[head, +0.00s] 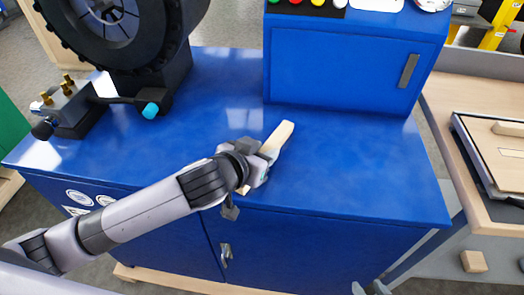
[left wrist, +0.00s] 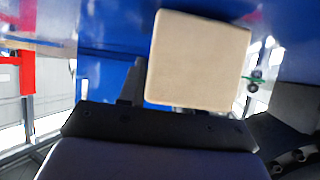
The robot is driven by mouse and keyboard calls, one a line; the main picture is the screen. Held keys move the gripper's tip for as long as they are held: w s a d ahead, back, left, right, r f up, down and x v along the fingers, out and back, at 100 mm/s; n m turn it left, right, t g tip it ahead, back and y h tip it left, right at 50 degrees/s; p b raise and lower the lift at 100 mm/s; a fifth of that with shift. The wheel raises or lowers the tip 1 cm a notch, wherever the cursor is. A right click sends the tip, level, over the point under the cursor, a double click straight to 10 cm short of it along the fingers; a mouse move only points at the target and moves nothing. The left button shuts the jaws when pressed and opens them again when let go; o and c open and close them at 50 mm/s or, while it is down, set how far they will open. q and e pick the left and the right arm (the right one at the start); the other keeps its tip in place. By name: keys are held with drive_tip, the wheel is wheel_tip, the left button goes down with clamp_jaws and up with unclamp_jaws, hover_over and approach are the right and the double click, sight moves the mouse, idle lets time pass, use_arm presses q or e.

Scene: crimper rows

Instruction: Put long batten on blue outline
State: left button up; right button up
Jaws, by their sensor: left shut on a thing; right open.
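A pale wooden batten (head: 283,134) is in my left gripper (head: 262,163), above the blue machine top, tilted up to the right. Its far end sticks out past the fingers, and a bit of its near end shows below them. In the left wrist view the batten's squared end (left wrist: 198,60) fills the middle, with one dark finger beside it. My right gripper (head: 372,288) shows only as tips at the bottom edge, away from the batten. I cannot make out a blue outline in either view.
The blue machine top (head: 345,165) is mostly clear. A blue cabinet (head: 345,65) and a large black wheel (head: 115,35) stand at its back. A wooden bench (head: 465,125) at right carries a tray with a wooden piece (head: 508,128). A small wooden block (head: 474,261) shows below.

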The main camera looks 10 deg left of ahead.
use_arm(q)
drive_tip(key=o, duration=1.1)
drive_tip(key=shift+f, duration=0.1)
drive_tip(key=shift+c, duration=0.2)
